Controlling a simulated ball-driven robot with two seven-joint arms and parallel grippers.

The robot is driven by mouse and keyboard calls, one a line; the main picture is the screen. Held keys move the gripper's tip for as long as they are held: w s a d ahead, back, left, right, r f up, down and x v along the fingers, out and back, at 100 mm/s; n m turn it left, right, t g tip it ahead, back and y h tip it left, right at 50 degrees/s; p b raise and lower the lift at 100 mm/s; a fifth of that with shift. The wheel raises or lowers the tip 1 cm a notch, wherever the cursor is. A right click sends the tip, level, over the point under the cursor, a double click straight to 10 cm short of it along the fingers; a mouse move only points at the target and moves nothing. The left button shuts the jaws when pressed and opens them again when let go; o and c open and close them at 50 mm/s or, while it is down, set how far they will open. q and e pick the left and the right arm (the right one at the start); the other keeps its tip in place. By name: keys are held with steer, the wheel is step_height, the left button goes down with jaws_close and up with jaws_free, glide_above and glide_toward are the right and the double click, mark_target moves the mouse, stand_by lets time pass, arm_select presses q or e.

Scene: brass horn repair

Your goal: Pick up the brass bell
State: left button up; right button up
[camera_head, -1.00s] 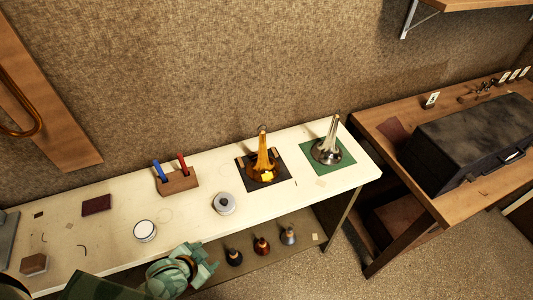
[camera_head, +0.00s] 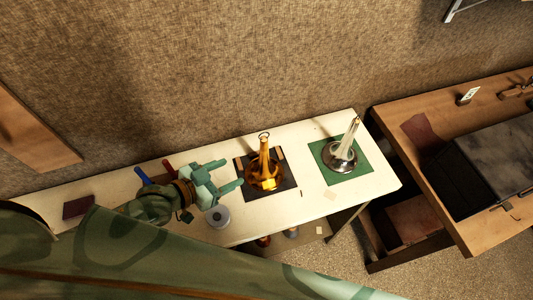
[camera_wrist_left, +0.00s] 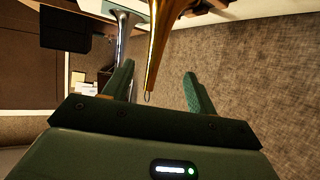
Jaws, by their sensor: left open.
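The brass bell (camera_head: 262,172) stands upright on a black mat (camera_head: 284,194), mouth down, with a ring at its narrow top. My left gripper (camera_head: 232,174) is just to the left of the bell in the head view, its fingers pointing at it. In the left wrist view the gripper (camera_wrist_left: 158,78) is open, and the brass bell (camera_wrist_left: 160,40) shows in the gap between the fingers, with its ring end nearest the gripper body. I cannot tell whether the fingers touch it. My right gripper is out of view.
A silver bell (camera_head: 343,152) stands on a green mat (camera_head: 365,167) to the right. A round grey tin (camera_head: 217,216) sits below my left gripper. Red and blue-handled tools are behind the wrist. A dark case (camera_head: 490,165) lies on the wooden desk (camera_head: 400,112).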

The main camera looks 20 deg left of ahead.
mark_target(260, 160)
arm_select(q)
steer(key=b+x, duration=0.1)
steer(key=x, duration=0.9)
steer(key=shift+d+r, duration=0.1)
steer(key=shift+d, duration=0.25)
steer(key=shift+w+d, duration=0.25)
steer(key=shift+w, duration=0.1)
steer(key=b+x, duration=0.1)
steer(key=x, duration=0.3)
steer(key=shift+w+d, duration=0.15)
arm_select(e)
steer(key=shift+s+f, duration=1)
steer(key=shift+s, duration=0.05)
arm_select(q)
steer(key=c, duration=1.2)
